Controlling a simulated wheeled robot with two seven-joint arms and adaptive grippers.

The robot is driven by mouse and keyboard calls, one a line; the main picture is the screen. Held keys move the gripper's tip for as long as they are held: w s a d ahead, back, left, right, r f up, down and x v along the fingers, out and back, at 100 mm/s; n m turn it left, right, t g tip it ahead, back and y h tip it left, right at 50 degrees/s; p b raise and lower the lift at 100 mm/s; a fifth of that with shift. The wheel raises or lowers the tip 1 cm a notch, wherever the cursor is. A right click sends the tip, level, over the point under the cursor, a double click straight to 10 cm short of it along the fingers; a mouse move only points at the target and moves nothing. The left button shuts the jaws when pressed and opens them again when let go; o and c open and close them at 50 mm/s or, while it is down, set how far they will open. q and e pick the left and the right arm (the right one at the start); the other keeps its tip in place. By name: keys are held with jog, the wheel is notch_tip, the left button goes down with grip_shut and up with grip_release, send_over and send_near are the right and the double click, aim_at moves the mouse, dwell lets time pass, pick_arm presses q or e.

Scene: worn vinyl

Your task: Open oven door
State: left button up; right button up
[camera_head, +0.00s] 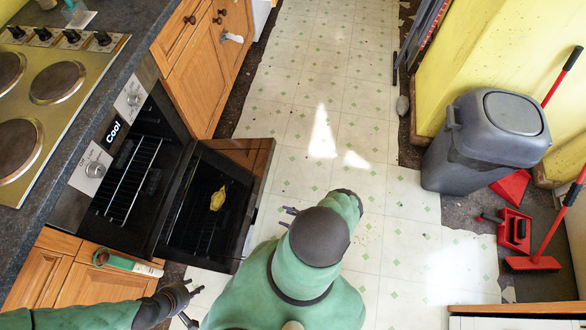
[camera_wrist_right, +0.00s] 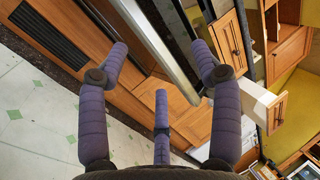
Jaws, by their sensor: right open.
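The oven (camera_head: 130,175) is set under the counter at the left. Its dark door (camera_head: 205,200) stands well open, tilted out over the floor, with a silver edge along its outer side. My right gripper (camera_head: 287,217) is just right of the door's outer edge, mostly hidden by my own arm. In the right wrist view its purple fingers are spread and empty, with the door's silver edge (camera_wrist_right: 155,42) between and beyond them; contact cannot be told. My left gripper (camera_head: 190,305) is open and empty at the lower left, below the door.
Wooden cabinets (camera_head: 195,75) flank the oven, and a hob (camera_head: 60,100) is on the counter. A green-and-white item (camera_head: 128,263) is below the oven. A grey bin (camera_head: 485,140) and red brush (camera_head: 532,262) stand at the right. The tiled floor (camera_head: 330,95) between is mostly clear.

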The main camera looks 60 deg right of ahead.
jog(key=shift+s+d, duration=0.2)
jog(key=shift+s, duration=0.3)
jog(key=shift+s+d, duration=0.2)
jog(key=shift+s, duration=0.3)
